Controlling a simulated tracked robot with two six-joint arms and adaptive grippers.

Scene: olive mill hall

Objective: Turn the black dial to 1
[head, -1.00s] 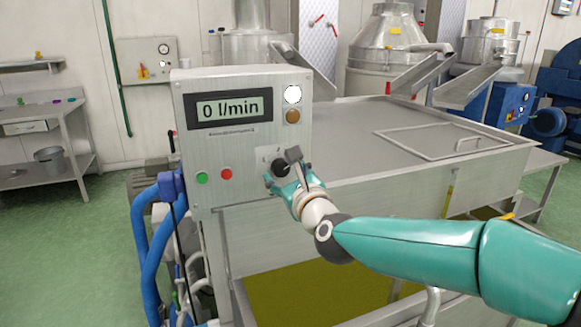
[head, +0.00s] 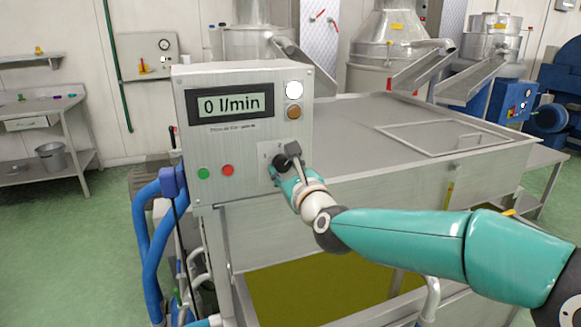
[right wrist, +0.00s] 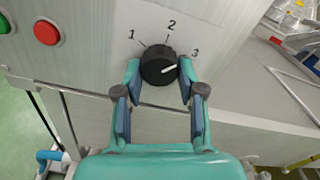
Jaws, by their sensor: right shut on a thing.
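The black dial (right wrist: 157,62) is a round knob on the grey control panel (head: 240,80), with a white pointer line. In the right wrist view its pointer lies towards the printed 3, on the right; 1 is at upper left and 2 at the top. My right gripper (right wrist: 159,72) has one finger on each side of the dial and is shut on it. In the head view the dial (head: 279,161) is partly covered by my right gripper (head: 284,164). The panel's display (head: 231,104) reads 0 l/min. My left gripper is not in view.
A green button (head: 203,173) and a red button (head: 228,170) sit left of the dial. A white round lamp (head: 294,88) and an amber one (head: 294,112) are above it. A steel tank (head: 360,140) stands behind and right of the panel. Blue hoses (head: 142,235) hang at left.

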